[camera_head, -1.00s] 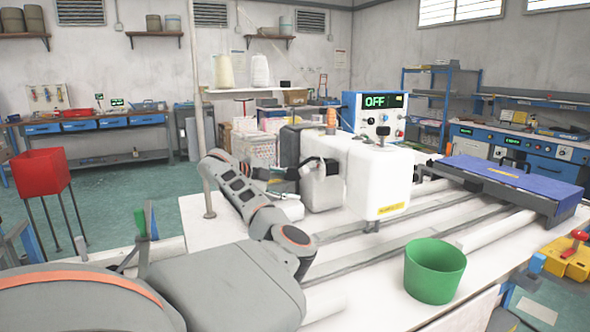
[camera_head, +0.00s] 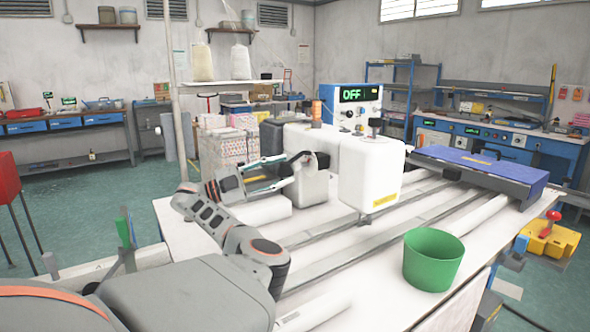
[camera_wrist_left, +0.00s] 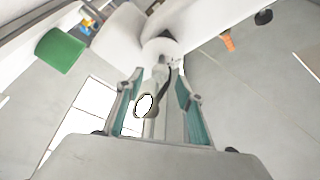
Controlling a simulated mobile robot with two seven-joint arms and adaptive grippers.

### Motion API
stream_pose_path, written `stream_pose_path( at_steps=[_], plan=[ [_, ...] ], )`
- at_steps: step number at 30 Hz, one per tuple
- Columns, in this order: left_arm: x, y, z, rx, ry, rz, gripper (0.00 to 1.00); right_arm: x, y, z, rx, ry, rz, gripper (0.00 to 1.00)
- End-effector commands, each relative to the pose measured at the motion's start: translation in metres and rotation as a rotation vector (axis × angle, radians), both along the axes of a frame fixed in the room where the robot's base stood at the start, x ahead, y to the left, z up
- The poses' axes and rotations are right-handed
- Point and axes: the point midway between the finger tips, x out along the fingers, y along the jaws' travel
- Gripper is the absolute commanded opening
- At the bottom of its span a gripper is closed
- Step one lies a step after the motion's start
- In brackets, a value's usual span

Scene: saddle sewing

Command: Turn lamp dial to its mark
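A white round part (camera_wrist_left: 162,48) lies just past the tips, and a pale stalk with a black-rimmed oval shows between the fingers. I cannot make out the lamp dial or its mark for certain. The right gripper is out of view.
A blue-and-white control box (camera_head: 350,108) with knobs reads OFF behind the machine. A green bin (camera_head: 432,262) stands at the table's front right. A blue flat case (camera_head: 482,170) lies on rails at the right. The rails beside the machine are clear.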

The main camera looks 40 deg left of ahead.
Motion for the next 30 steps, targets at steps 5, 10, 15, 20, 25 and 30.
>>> stream_pose_path(
  at_steps=[5, 10, 15, 20, 25, 30],
  plan=[
    [0.018, -0.012, 0.002, -0.002, 0.002, -0.001, 0.37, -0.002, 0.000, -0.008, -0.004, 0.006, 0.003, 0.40],
    [0.031, -0.021, 0.008, 0.000, 0.001, 0.001, 0.37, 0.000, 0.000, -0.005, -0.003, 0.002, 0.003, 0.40],
    [0.036, -0.024, 0.010, 0.001, 0.002, 0.002, 0.37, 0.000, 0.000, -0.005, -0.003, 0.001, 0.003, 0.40],
    [0.036, -0.024, 0.010, 0.001, 0.002, 0.002, 0.37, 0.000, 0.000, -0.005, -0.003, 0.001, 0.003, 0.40],
    [0.036, -0.024, 0.010, 0.001, 0.002, 0.002, 0.06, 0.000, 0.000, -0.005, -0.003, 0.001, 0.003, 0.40],
    [0.036, -0.024, 0.010, 0.000, 0.003, 0.002, 0.00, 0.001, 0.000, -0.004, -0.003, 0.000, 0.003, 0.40]
  ],
)
